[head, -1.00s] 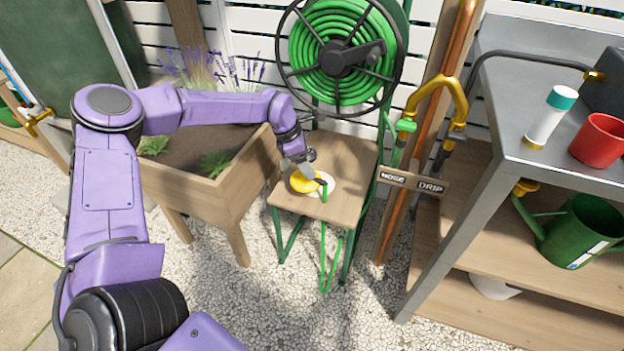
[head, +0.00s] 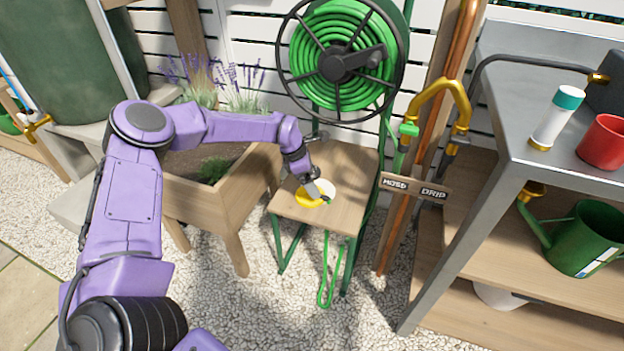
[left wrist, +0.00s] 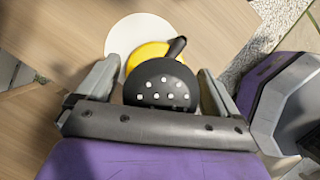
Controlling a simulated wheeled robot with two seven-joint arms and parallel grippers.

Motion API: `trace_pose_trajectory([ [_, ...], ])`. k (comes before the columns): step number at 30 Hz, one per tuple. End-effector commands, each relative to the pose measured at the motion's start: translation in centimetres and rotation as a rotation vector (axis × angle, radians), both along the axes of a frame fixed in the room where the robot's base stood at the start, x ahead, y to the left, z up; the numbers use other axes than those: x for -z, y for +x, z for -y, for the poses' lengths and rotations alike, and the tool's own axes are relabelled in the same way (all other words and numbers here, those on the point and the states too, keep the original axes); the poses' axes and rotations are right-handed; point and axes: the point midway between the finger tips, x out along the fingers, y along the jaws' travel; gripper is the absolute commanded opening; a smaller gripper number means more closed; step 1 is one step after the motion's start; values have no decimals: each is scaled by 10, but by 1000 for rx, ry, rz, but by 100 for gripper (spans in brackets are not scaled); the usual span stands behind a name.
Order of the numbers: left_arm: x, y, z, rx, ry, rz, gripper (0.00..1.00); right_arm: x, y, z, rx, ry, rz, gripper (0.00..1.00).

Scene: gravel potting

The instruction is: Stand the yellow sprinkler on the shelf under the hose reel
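The yellow sprinkler (head: 311,197) is at the wooden shelf (head: 343,218) under the hose reel (head: 342,62). In the left wrist view the sprinkler (left wrist: 148,54) shows a yellow body and a black round head dotted with white holes. It partly overlaps a white disc (left wrist: 140,27) on the shelf; the disc also shows in the head view (head: 325,186). My left gripper (left wrist: 160,78) has its fingers spread on both sides of the sprinkler's head, with small gaps visible. Whether the sprinkler's base touches the shelf is hidden. My right gripper is out of view.
A wooden planter (head: 214,205) with lavender stands left of the shelf. Farther right, a metal-topped bench (head: 520,95) holds a red mug (head: 604,143); a green watering can (head: 577,238) sits below.

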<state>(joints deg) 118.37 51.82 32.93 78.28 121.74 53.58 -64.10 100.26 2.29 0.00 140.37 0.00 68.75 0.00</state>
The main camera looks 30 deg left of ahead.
Motion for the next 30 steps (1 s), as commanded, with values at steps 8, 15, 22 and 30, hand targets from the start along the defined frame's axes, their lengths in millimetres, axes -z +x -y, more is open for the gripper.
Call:
trace_pose_trajectory([
  [8, -14, -1, -2, -1, -1, 3, 95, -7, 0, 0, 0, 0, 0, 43],
  [15, -72, -16, -20, -2, -2, 5, 95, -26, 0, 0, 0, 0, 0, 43],
  [22, -109, -28, -33, 1, -1, 2, 95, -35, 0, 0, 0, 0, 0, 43],
  [30, -114, -30, -35, 1, 1, 0, 95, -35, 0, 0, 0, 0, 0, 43],
])
